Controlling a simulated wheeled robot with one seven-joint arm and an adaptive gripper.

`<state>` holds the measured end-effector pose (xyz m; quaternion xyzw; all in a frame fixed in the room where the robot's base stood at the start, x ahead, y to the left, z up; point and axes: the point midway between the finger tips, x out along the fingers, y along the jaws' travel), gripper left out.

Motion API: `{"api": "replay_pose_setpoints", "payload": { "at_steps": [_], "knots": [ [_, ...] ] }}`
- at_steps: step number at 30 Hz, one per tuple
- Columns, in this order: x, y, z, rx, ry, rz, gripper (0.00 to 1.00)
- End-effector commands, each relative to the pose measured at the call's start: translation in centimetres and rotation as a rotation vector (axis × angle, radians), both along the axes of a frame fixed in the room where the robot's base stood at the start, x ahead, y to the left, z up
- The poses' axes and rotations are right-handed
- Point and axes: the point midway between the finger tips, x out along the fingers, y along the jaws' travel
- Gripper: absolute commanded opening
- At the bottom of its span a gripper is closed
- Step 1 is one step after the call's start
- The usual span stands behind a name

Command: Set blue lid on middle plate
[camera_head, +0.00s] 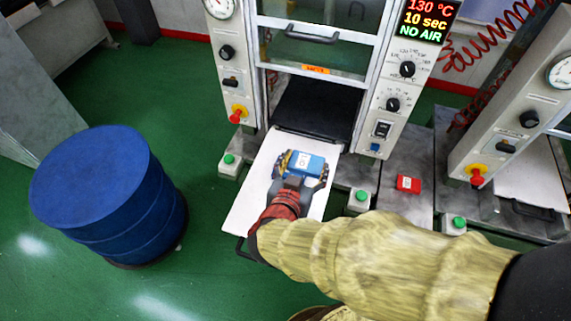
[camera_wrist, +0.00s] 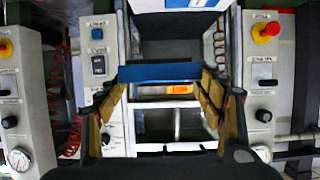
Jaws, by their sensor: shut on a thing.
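The blue lid (camera_head: 306,164) is a small blue block with a white label on top. My gripper (camera_head: 301,171) is shut on it, one finger at each end. In the wrist view my gripper (camera_wrist: 161,85) shows its two fingers on either side of the lid's blue edge (camera_wrist: 158,71). The lid is over the white plate (camera_head: 245,213) that sticks out from the middle press. I cannot tell whether the lid touches the plate. My wrist and hand hide part of the plate.
The middle press (camera_head: 316,60) stands behind the plate, with its dark opening at the plate's far end. A red lid (camera_head: 408,184) lies on the grey surface to the right. A blue drum (camera_head: 95,190) stands at left. Another press (camera_head: 515,110) is at right.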

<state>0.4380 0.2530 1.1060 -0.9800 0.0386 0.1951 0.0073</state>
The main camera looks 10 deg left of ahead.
Motion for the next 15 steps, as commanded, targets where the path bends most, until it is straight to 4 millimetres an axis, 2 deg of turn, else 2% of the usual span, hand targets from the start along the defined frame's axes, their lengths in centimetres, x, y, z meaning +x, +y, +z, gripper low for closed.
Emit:
{"api": "replay_pose_setpoints", "payload": {
  "at_steps": [1, 6, 12, 15],
  "knots": [
    [1.0, 0.7, -0.9, 0.0, 0.0, -0.003, 0.33],
    [3.8, 3.0, -2.8, -0.003, 0.0, -0.002, 0.33],
    [5.7, 4.7, -6.0, -0.002, 0.0, 0.0, 0.33],
    [6.3, 5.2, -6.7, -0.001, -0.001, 0.0, 0.33]
  ]
}}
